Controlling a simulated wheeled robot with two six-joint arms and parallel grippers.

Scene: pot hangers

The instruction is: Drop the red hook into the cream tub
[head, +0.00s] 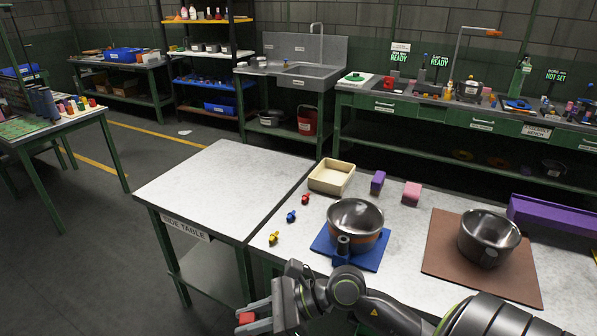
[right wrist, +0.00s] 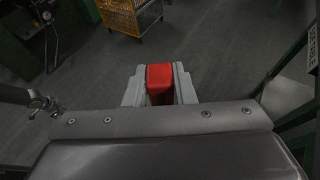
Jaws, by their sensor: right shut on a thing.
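The cream tub (head: 324,189) stands near the back left corner of the work table, and no contents show in it. A small red hook (head: 305,199) lies on the table just in front of the tub. My right gripper (head: 256,319) is at the bottom of the head view, low and in front of the tables, well away from the tub. It is shut on a red block (head: 246,318). The right wrist view shows this red block (right wrist: 160,83) between the two grey fingers, with floor beyond. My left gripper is not in view.
A blue hook (head: 291,216) and a yellow hook (head: 273,239) lie near the left edge. A pot (head: 355,220) stands on a blue mat, another pot (head: 489,238) on a brown mat. Purple (head: 378,182) and pink (head: 411,193) blocks are right of the tub. The side table (head: 215,185) is bare.

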